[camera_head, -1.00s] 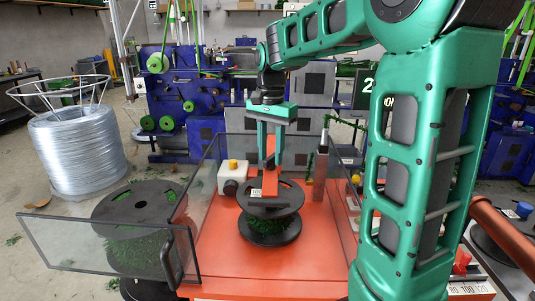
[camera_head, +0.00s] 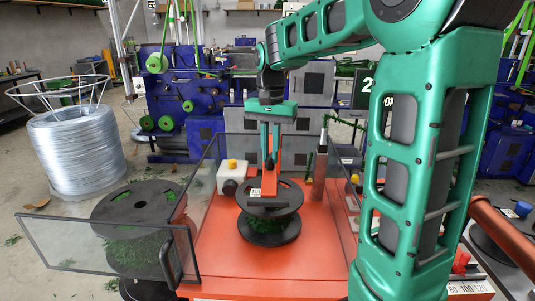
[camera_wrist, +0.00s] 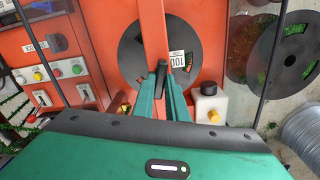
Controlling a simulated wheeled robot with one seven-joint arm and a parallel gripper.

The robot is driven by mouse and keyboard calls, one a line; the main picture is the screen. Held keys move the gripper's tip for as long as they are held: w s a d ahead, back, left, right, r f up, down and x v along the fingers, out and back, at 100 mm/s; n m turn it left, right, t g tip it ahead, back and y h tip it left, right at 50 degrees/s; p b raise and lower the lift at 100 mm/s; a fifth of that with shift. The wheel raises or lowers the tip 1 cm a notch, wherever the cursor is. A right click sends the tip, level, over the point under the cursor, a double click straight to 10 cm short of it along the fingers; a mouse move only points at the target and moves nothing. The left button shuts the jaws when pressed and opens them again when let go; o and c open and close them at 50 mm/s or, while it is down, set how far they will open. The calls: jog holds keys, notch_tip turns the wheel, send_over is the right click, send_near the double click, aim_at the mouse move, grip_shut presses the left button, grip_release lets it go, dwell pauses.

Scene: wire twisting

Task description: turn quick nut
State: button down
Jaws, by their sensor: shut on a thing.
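The quick nut, a small dark piece (camera_wrist: 177,60), shows at the fingertips in the wrist view, just in front of the spool's white label. My gripper (camera_head: 270,163) is above and behind the black spool (camera_head: 268,231) in the head view. In the wrist view its two green fingers (camera_wrist: 166,72) converge and are shut on the nut. The nut is mostly hidden by the fingers in the head view.
Clear guard panels surround the machine; the front left one (camera_head: 100,247) stands swung outward. A white box with a yellow button (camera_head: 231,175) is left of the spool. Another black spool (camera_head: 139,203) stands outside at left. A control panel (camera_wrist: 50,52) shows in the wrist view.

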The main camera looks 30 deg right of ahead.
jog(key=n, duration=0.6)
jog(key=shift+w, duration=0.1)
jog(key=n, duration=0.5)
jog(key=shift+n, duration=0.4)
jog(key=n, duration=0.4)
jog(key=shift+n, duration=1.8)
jog(key=c, duration=1.8)
grip_release()
jog(key=shift+o, duration=0.2)
